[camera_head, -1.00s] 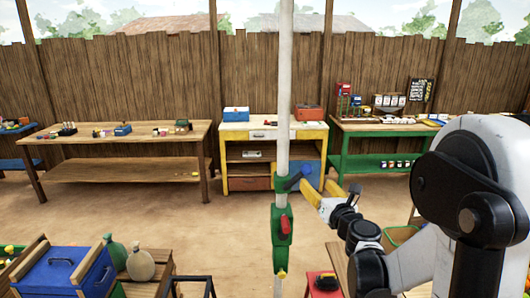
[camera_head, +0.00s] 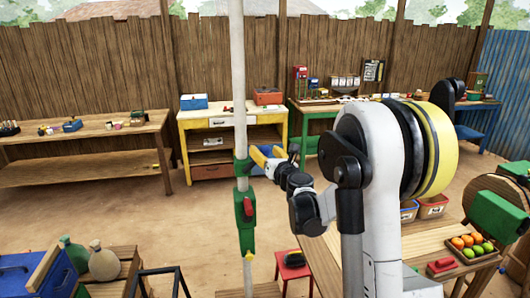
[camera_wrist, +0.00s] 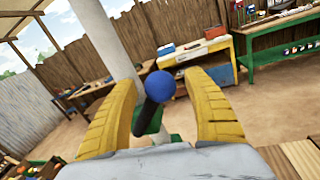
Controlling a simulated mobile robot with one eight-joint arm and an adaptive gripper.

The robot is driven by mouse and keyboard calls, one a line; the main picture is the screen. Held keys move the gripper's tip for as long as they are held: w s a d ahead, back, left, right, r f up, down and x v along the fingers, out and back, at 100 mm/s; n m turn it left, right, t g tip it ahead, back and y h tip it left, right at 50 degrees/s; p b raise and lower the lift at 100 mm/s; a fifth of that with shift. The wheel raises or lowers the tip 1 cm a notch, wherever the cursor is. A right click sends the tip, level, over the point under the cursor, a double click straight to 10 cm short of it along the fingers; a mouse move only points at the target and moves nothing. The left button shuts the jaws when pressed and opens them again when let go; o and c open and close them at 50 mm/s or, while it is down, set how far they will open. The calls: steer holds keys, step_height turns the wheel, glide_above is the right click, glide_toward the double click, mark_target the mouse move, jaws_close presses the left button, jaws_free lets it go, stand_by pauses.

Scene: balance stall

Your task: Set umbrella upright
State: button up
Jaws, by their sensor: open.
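The umbrella's white pole (camera_head: 238,75) stands near the middle of the head view and looks about vertical; its canopy is out of frame. A green housing (camera_head: 243,178) with a red lever (camera_head: 248,208) sits on the pole. A dark crank arm (camera_wrist: 152,112) with a blue round knob (camera_wrist: 160,86) shows in the wrist view. My gripper (camera_head: 262,157) is just right of the housing. In the wrist view its yellow fingers (camera_wrist: 167,82) are spread on both sides of the knob, with gaps and no visible contact.
A red stool (camera_head: 293,258) stands right of the pole's lower part. A wooden table with a fruit tray (camera_head: 474,258) is at lower right. A dark metal frame (camera_head: 160,272) and sacks are at lower left. Workbenches line the back fence, with open ground before them.

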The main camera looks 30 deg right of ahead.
jaws_close()
